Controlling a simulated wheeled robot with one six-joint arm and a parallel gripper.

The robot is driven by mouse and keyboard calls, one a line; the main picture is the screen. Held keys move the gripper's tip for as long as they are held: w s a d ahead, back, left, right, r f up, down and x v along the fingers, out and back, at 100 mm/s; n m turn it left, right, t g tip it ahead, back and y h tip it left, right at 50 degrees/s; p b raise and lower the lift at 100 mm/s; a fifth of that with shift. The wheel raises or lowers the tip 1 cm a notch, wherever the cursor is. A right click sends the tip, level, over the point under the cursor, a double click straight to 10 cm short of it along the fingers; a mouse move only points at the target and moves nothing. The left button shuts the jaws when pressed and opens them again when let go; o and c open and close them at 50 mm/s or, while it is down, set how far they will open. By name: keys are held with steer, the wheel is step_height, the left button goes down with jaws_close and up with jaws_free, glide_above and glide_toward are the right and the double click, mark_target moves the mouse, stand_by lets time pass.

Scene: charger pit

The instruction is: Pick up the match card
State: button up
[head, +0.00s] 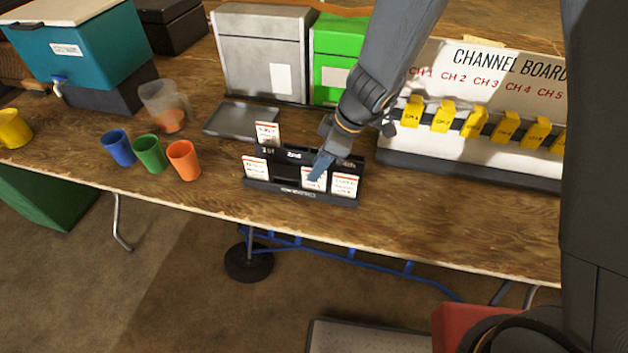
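A black card rack (298,190) stands near the front edge of the wooden table in the head view. Its front row holds white cards with red and black print: a left card (255,169), a middle card (314,179) and a right card (345,186). The front slot under the "2nd" label looks empty. My gripper (318,172) reaches down from the upper right, its tip at the top of the middle card. Whether it touches or grips that card is unclear. The arm hides part of the rack's back row.
A grey tray (240,121) lies behind the rack. Orange (183,160), green (150,153) and blue (118,147) cups stand left, by a clear pitcher (164,104). A channel board (490,85) with yellow tags stands right. Bare table lies right of the rack.

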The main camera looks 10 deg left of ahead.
mark_target(319, 186)
steer(key=shift+x, duration=1.55)
steer(key=shift+d, duration=0.1)
steer(key=shift+c, duration=0.3)
jaws_close()
steer(key=shift+r, duration=0.1)
